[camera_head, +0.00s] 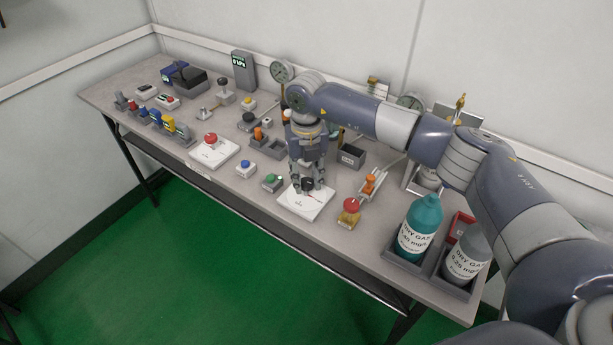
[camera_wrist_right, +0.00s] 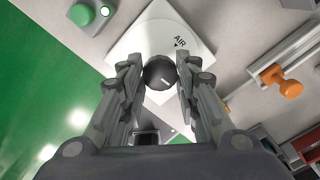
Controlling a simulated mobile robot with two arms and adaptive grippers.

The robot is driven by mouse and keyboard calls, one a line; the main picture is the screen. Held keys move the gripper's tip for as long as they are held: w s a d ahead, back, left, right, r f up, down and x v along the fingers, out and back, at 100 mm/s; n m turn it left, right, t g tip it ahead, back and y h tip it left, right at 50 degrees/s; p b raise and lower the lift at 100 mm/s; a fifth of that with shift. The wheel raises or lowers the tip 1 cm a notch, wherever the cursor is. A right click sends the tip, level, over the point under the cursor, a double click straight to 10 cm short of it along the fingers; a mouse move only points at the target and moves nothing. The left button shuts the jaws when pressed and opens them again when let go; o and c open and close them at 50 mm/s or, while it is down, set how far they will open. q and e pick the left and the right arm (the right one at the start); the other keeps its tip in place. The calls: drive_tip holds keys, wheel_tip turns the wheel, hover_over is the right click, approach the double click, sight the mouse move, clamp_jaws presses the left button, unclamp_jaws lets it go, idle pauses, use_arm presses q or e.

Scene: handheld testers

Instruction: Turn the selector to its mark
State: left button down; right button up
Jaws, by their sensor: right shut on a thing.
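The selector is a dark round knob (camera_wrist_right: 158,72) on a white square plate (camera_head: 303,207) near the front edge of the bench. The plate carries a round dial with the word AIR and a small dark triangle (camera_wrist_right: 178,44), above and to the right of the knob in the right wrist view. A short white line on the knob points down and to the right there, away from the triangle. My right gripper (camera_head: 308,187) points down with its fingers on both sides of the knob, shut on it. My left gripper is not in view.
A red button on a yellow base (camera_head: 349,213) and an orange-handled slider (camera_head: 370,184) stand right of the plate. A green-button box (camera_head: 272,182) stands left. Teal (camera_head: 420,226) and grey bottles stand in holders at the right end. Several other devices fill the bench's left.

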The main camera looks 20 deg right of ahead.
sight(307, 182)
drive_tip(key=shift+m, duration=0.4)
drive_tip(key=o, duration=1.1)
wheel_tip(307, 182, up, 12)
drive_tip(key=shift+f, duration=0.1)
idle(0.4)
